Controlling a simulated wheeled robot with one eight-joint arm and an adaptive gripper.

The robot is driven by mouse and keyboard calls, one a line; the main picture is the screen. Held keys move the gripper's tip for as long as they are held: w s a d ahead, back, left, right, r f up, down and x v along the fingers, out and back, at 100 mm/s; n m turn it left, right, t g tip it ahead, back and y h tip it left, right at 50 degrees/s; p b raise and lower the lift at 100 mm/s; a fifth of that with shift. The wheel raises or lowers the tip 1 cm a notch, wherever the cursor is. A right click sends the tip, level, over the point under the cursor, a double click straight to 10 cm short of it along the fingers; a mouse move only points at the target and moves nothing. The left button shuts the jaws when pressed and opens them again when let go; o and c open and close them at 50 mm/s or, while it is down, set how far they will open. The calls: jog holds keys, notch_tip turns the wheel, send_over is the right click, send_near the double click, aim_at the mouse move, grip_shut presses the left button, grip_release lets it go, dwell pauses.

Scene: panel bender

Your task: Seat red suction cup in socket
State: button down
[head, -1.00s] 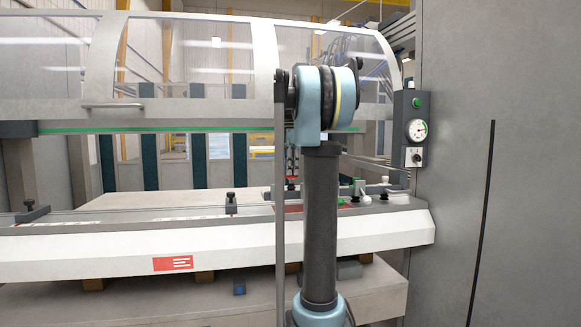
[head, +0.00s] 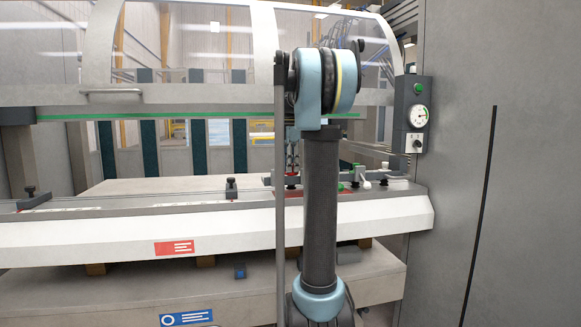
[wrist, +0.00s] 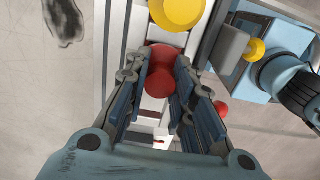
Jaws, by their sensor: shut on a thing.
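My gripper (wrist: 160,92) has its two fingers closed around a rounded red part, the red suction cup (wrist: 159,83), in the wrist view. In the head view my gripper (head: 292,160) is small and partly hidden by my own arm. The red cup (head: 292,181) shows as a small red spot below it, just above the bench's back part. The socket is not clearly seen; whether the cup touches anything below cannot be told.
A yellow round part (wrist: 178,10) lies ahead of the fingers. A yellow knob (wrist: 255,50) and a red ball-like part (wrist: 221,108) are to the right. Green and white fittings (head: 364,184) stand on the bench (head: 110,239). A gauge panel (head: 417,115) stands at right.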

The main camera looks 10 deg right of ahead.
jog(key=c, duration=1.3)
grip_release()
jog(key=shift+r, duration=0.1)
notch_tip(320, 180, up, 12)
jog(key=shift+f, duration=0.25)
jog(key=s+a+f+m+t, duration=0.1)
jog(key=s+a+f+m, duration=0.2)
jog(key=s+f+m, duration=0.6)
jog(key=s+a+f+m+t, duration=0.1)
jog(key=s+a+f+m, duration=0.3)
jog(key=s+f, duration=2.4)
notch_tip(320, 180, down, 5)
jog(key=m, duration=0.4)
jog(key=shift+m, duration=0.4)
